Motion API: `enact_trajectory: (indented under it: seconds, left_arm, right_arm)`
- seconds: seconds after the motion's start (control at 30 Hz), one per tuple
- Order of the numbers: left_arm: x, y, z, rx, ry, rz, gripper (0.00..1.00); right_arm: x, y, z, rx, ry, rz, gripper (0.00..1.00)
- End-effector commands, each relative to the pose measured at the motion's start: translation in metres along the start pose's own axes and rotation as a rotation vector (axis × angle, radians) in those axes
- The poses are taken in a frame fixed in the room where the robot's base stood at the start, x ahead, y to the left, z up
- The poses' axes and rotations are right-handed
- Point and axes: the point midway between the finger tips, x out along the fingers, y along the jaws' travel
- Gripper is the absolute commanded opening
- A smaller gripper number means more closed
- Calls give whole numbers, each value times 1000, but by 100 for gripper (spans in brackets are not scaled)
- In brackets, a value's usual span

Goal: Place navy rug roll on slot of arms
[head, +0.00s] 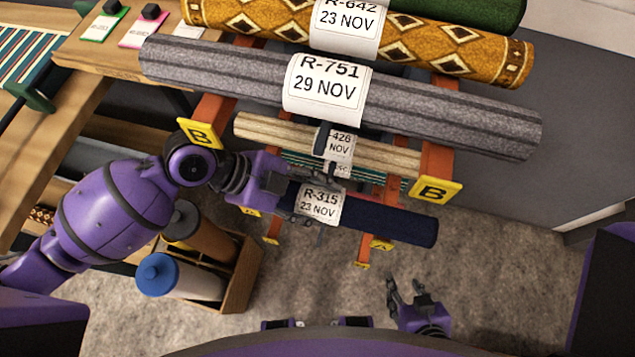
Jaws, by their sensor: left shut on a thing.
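The navy rug roll (390,222) carries a white label reading R-315, 23 NOV. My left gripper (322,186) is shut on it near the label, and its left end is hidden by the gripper. The roll lies across the picture, tilted slightly down to the right, in front of the rack. Orange rack arms with yellow B plates (436,189) bear a grey roll (440,110) labelled R-751. Lower orange arms with yellow A plates (381,244) show below the navy roll; whether it touches them I cannot tell. My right gripper (408,291) is open and empty, low in the picture.
A cream roll (385,152) and a green striped roll lie on the rack behind the navy one. A patterned gold roll (450,50) and a green roll (460,10) lie above. A wooden crate (240,275) with bottles stands at lower left. Floor at lower right is clear.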

Motion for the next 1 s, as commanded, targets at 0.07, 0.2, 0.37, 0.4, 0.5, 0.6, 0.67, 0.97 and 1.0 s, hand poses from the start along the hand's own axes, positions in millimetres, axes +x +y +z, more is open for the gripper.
enact_trajectory:
  seconds: [0.07, 0.2, 0.37, 0.4, 0.5, 0.6, 0.67, 0.97, 1.0]
  left_arm:
    - [1, -14, 0, 2, 2, -5, 0]
    - [4, -37, 3, 3, 2, -6, 0]
    - [12, -33, 13, -1, 1, -3, 0]
    - [13, -32, 13, 0, 1, -3, 0]
    - [13, -32, 13, 1, 0, -3, 0]
    - [13, -32, 13, 1, 0, -3, 0]
    - [14, -32, 14, 0, 0, -3, 0]
    - [15, -31, 16, -1, -1, -1, 64]
    - [15, -31, 16, -1, -1, -1, 64]
  right_arm:
    - [0, 0, -3, 0, 4, 0, 40]
    - [-1, 0, -7, 0, 10, -1, 40]
    - [-2, 0, -11, -1, 17, -2, 40]
    - [-1, 0, -11, -1, 18, -2, 40]
    - [-1, 0, -11, -1, 18, -2, 40]
    - [-1, -1, -11, -1, 17, -3, 40]
    - [-1, -1, -10, -1, 16, -3, 40]
    - [-1, -1, -11, -1, 17, -3, 40]
    - [-1, -1, -11, -1, 17, -3, 40]
